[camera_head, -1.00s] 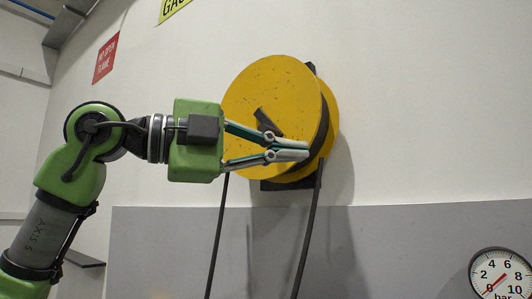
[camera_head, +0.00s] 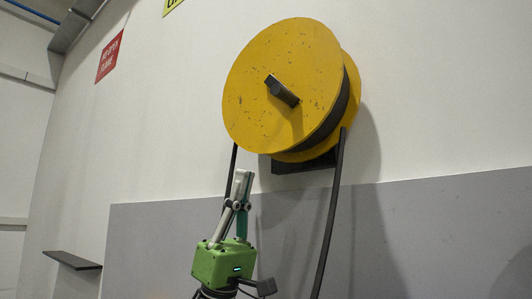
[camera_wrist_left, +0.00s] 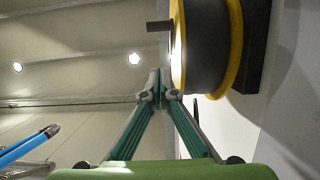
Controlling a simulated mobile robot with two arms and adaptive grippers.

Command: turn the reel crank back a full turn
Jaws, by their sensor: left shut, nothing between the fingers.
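The yellow reel (camera_head: 285,75) is mounted on the wall, with a dark hose wound between its discs. Its dark crank handle (camera_head: 282,90) sticks out from the front face near the middle. My left gripper (camera_head: 243,173) is below the reel, pointing up, shut and empty, and apart from the crank. In the left wrist view the reel (camera_wrist_left: 206,45) is at the upper right and the crank handle (camera_wrist_left: 158,26) juts left from it. The gripper's fingertips (camera_wrist_left: 160,78) meet below the handle. My right gripper is not in view.
Two dark hose lengths (camera_head: 333,210) hang below the reel. A dark shelf (camera_head: 73,260) is on the wall at lower left. A red sign (camera_head: 110,57) is at upper left. The wall right of the reel is clear.

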